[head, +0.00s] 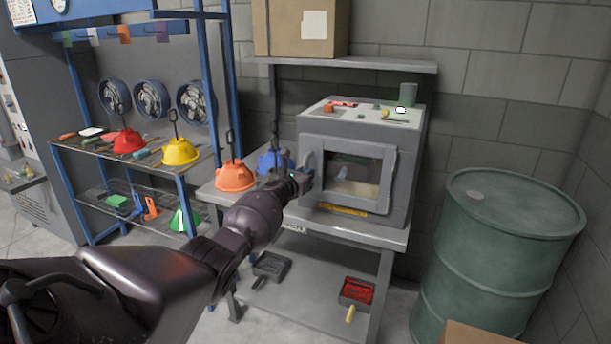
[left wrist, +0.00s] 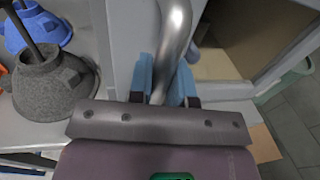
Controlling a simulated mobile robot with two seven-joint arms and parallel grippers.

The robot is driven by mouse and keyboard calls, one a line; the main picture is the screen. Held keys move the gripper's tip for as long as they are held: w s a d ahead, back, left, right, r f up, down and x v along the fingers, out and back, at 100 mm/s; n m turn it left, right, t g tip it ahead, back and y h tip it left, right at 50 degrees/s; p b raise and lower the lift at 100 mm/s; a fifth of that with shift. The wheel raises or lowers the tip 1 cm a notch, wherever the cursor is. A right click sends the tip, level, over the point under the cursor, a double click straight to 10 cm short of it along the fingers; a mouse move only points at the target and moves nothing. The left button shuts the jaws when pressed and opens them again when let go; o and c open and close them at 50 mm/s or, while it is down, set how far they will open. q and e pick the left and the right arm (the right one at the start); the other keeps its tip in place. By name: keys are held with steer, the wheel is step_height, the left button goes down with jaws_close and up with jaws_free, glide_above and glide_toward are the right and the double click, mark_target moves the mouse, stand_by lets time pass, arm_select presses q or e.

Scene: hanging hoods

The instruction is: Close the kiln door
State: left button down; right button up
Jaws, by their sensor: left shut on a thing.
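The kiln (head: 362,128) is a grey box on a metal bench. Its door (head: 345,143) has a grey frame around a window with a pale interior behind it. The door looks close to the kiln's front; I cannot tell whether a small gap remains. My left gripper (head: 303,182) is at the left side of the door. In the left wrist view, the blue fingers of my left gripper (left wrist: 164,82) are shut on the curved metal door handle (left wrist: 177,25), one finger on each side. My right gripper is not in view.
An orange hood (head: 235,176) and a blue hood (head: 268,162) are left of the kiln. A dark hood (left wrist: 52,85) is close to my left gripper. A green drum (head: 500,255) stands on the right. A shelf (head: 345,65) holds a cardboard box (head: 290,28) above.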

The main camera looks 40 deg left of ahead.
arm_select(q)
steer(key=shift+a+r, duration=0.1)
steer(key=shift+r, duration=0.2)
steer(key=c, duration=1.3)
jaws_free()
steer(key=shift+w, duration=0.15)
steer(key=shift+o, duration=1.1)
steer(key=shift+w+f, duration=0.15)
steer(key=shift+f, duration=0.15)
steer(key=shift+s+r, duration=0.1)
steer(key=shift+s, duration=0.2)
steer(key=s+p, duration=0.5)
steer(key=s, duration=0.5)
steer(key=shift+s+d+p, duration=0.2)
steer(key=shift+d+p, duration=0.1)
steer(key=shift+d, duration=0.15)
